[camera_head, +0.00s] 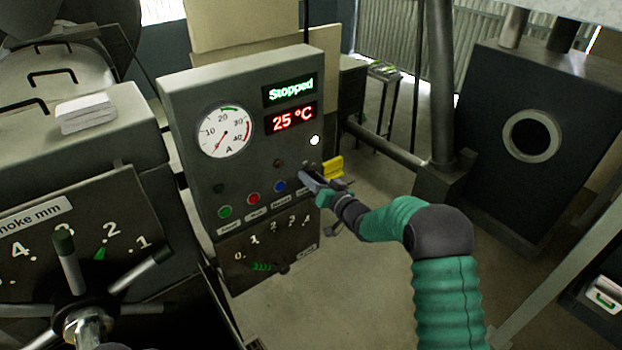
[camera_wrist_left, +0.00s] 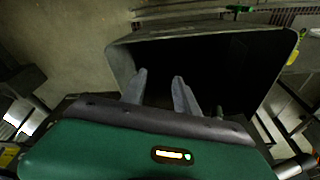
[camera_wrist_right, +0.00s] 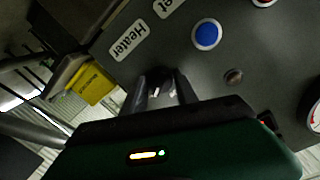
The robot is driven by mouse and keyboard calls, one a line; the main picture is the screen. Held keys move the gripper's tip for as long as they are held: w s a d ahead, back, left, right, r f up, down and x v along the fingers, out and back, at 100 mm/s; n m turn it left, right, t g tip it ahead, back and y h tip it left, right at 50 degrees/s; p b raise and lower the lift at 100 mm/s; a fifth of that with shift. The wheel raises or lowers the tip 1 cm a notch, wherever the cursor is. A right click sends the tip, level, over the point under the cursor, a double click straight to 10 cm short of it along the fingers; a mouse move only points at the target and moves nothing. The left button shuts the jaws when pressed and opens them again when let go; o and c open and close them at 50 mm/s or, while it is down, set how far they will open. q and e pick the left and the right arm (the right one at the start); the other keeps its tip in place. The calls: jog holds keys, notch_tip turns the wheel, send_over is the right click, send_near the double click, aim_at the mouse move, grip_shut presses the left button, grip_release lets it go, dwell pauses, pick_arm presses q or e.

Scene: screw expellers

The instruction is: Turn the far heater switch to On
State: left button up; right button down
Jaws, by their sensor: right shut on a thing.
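The grey control panel (camera_head: 240,95) stands in the middle of the head view. My right gripper (camera_head: 308,177) is at the panel's lower right corner, closed on the dark heater switch. The switch is mostly hidden by the gripper in the head view. In the right wrist view the dark switch knob (camera_wrist_right: 160,74) sits between the fingers, beside the "Heater" label (camera_wrist_right: 126,41). Which way the switch points cannot be read. My left gripper (camera_wrist_left: 160,88) shows in the left wrist view with its fingers apart and nothing between them, in front of a dark open-topped bin (camera_wrist_left: 220,62).
The panel display (camera_head: 290,90) reads "Stopped", and the temperature display (camera_head: 291,118) reads 25 °C. A blue button (camera_head: 280,187) is left of the right gripper. A yellow object (camera_head: 333,167) is just right of it. A spoked handwheel (camera_head: 85,325) is at lower left.

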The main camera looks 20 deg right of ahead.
jog(key=c, duration=1.3)
grip_release()
jog(key=shift+s+f, duration=0.1)
jog(key=shift+f, duration=0.2)
jog(key=o, duration=0.3)
jog(key=shift+d+r, duration=0.15)
jog(key=shift+o, duration=0.2)
jog(key=shift+r, duration=0.1)
jog(key=b+v, duration=0.5)
jog(key=v, duration=1.2)
